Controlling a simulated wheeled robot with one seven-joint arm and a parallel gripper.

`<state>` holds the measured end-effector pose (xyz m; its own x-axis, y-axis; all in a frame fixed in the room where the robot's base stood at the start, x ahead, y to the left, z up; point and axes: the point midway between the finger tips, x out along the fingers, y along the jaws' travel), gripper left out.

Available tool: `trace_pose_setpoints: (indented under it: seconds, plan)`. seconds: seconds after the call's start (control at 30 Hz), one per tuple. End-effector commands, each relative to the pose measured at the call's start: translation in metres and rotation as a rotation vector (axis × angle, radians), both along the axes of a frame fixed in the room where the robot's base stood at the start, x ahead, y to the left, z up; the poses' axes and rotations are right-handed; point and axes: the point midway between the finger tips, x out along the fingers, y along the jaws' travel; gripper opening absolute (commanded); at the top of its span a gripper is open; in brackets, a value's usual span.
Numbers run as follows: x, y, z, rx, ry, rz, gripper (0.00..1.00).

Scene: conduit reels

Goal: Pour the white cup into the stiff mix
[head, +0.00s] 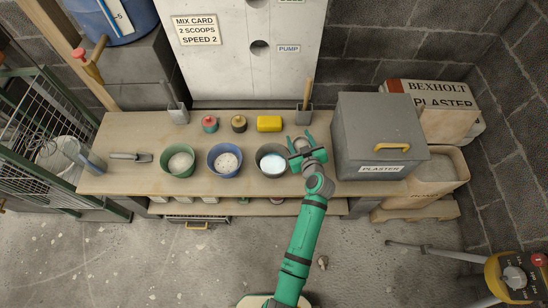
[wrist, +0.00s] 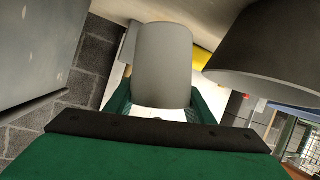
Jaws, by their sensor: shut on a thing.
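My gripper (head: 302,148) is shut on the white cup, whose pale grey-white side (wrist: 162,62) shows between the green fingers in the wrist view. In the head view the cup is mostly hidden by the gripper, and I cannot tell its tilt or contents. The gripper is just right of the grey bowl (head: 261,165), which holds a smooth bluish-white mix. This bowl seems to be the dark shape (wrist: 265,45) in the wrist view. The blue bowl (head: 212,168) holds a lumpy, speckled pale mix. The green bowl (head: 165,170) holds a pale grey mix.
A grey plaster bin (head: 360,130) stands close right of my gripper. A yellow sponge (head: 269,124), a dark-lidded jar (head: 239,124) and a red-lidded jar (head: 209,124) line the bench's back. A trowel (head: 130,157) lies at left. The bench front (head: 240,188) is clear.

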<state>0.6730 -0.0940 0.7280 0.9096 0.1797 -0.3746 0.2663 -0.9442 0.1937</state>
Motion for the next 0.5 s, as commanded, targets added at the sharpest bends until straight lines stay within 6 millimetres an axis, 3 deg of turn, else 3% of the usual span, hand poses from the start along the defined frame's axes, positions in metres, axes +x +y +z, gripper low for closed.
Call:
trace_pose_setpoints:
  seconds: [0.37, 0.5]
  plan:
    - [-0.005, 0.026, 0.017, -0.181, -0.055, 0.011, 0.22]
    - [-0.007, 0.027, 0.027, -0.248, -0.073, 0.000, 0.22]
